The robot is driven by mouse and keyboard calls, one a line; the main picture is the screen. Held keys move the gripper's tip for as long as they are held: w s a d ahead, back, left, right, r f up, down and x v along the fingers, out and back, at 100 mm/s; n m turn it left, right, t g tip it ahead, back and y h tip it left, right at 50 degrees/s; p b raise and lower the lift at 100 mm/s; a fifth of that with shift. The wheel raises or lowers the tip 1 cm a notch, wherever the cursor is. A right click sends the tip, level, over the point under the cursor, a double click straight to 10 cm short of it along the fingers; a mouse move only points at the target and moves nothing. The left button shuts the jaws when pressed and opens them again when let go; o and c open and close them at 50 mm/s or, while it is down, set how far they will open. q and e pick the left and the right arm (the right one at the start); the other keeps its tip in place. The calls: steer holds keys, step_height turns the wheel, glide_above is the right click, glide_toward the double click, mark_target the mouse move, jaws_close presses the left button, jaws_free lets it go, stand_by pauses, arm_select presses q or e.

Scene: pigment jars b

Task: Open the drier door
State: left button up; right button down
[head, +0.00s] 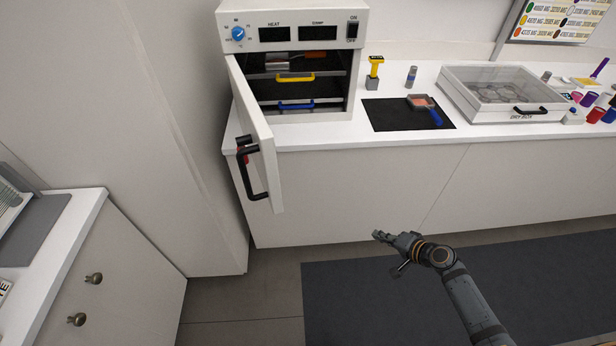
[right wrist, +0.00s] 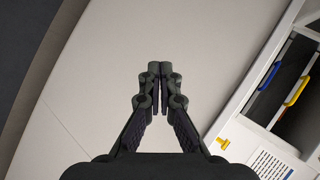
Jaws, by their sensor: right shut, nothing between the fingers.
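The drier (head: 293,28) stands on the white counter with a blue knob and two dark displays on top. Its white door (head: 259,135) is swung wide open on the left side, with a black handle (head: 249,168) on its outer face. Inside are a shelf with a yellow handle (head: 295,77) and one with a blue handle (head: 296,104); both handles also show in the right wrist view. My right gripper (head: 377,235) is shut and empty, in front of the lower cabinets, apart from the door. In the right wrist view its fingertips (right wrist: 159,66) meet. My left gripper is out of view.
On the counter right of the drier are a yellow-handled tool (head: 375,67), a black mat (head: 388,114) with a blue-handled tool, and a clear-lidded box (head: 503,94). A drawer cabinet (head: 110,265) stands at the left. The floor around my right arm is clear.

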steer(key=s+a+r+n+y, duration=0.1)
steer(key=a+r+y, duration=0.25)
steer(key=r, duration=0.65)
steer(key=s+a+r+n+g+y, duration=0.1)
steer(key=a+r+y, duration=0.3)
steer(key=r, duration=0.5)
steer(key=a+r+n+y, duration=0.1)
steer(key=a+r+y, duration=0.2)
steer(key=a+r, duration=0.5)
steer(key=s+r+p+x, duration=0.1)
steer(key=p+x, duration=0.4)
steer(key=x, duration=0.5)
steer(key=shift+s+a+r, duration=0.15)
steer(key=shift+a+r, duration=0.1)
steer(key=shift+a, duration=0.4)
steer(key=shift+h, duration=0.25)
steer(key=shift+a+p, duration=0.1)
steer(key=shift+p, duration=0.2)
